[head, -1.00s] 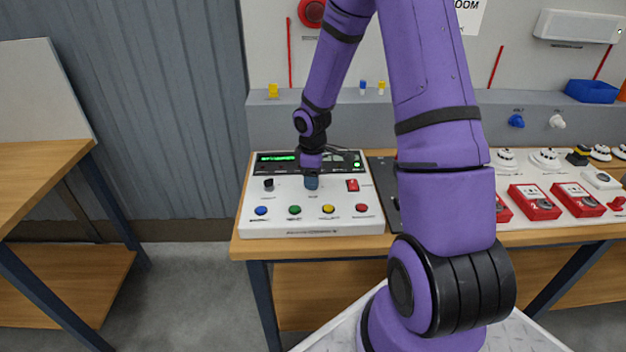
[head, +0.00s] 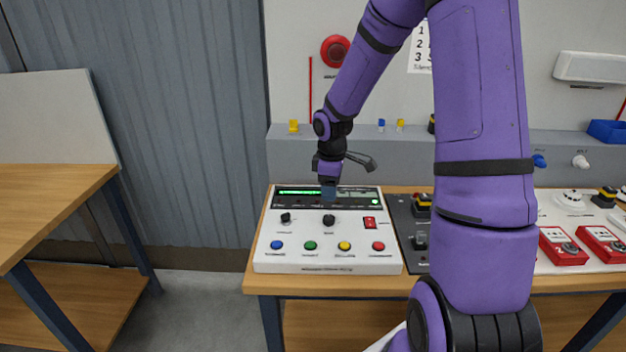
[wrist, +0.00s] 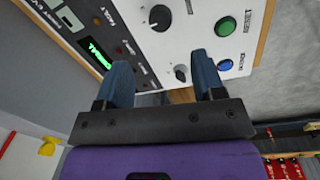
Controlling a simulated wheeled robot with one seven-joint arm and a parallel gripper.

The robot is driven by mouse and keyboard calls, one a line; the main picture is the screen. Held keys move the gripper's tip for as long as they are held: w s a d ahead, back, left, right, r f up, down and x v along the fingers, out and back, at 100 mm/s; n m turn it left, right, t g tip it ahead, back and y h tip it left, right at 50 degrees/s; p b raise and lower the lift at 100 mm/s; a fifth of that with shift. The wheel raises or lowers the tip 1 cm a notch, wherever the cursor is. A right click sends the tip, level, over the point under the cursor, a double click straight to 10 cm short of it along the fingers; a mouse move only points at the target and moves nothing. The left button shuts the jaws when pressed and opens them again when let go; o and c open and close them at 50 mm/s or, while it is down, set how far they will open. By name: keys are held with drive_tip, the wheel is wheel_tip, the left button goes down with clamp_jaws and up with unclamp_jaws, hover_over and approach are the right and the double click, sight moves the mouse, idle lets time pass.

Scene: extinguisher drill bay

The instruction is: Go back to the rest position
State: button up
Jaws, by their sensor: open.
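My gripper (head: 328,192) is above the white control panel (head: 300,262), near the panel's dark display strip. In the wrist view its two blue fingers (wrist: 162,85) stand apart with nothing between them, and a black knob (wrist: 181,73) of the panel shows in the gap beyond. The panel has a second black knob (head: 286,218), a red switch (head: 370,223) and a row of blue, green, yellow and red buttons. My purple arm hides part of the bench to the right.
The panel stands on a wooden bench (head: 262,284) against a grey ledge (head: 290,160) with small coloured knobs. Red call-point boxes (head: 562,247) and white detectors lie to the right. Another wooden table (head: 50,185) stands at the left, with open floor between.

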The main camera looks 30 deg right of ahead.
drive_tip(key=s+a+r+m+t, duration=0.1)
drive_tip(key=s+a+r+m, duration=0.15)
drive_tip(key=s+r, duration=0.45)
drive_tip(key=s+a+r+m+t+h, duration=0.15)
drive_tip(key=s+a+r, duration=0.25)
drive_tip(key=r, duration=0.4)
drive_tip(key=s+a+r+m+t+y, duration=0.1)
drive_tip(key=s+a+r+m, duration=0.25)
drive_tip(key=s+r, duration=0.35)
drive_tip(key=s+a+r+m+t, duration=0.1)
drive_tip(key=s+a+r, duration=0.1)
drive_tip(key=s, duration=0.5)
drive_tip(key=shift+s+a+r+m+y, duration=0.35)
drive_tip(key=shift+s+a+r+y, duration=0.1)
drive_tip(key=shift+r, duration=0.3)
drive_tip(key=shift+w, duration=0.1)
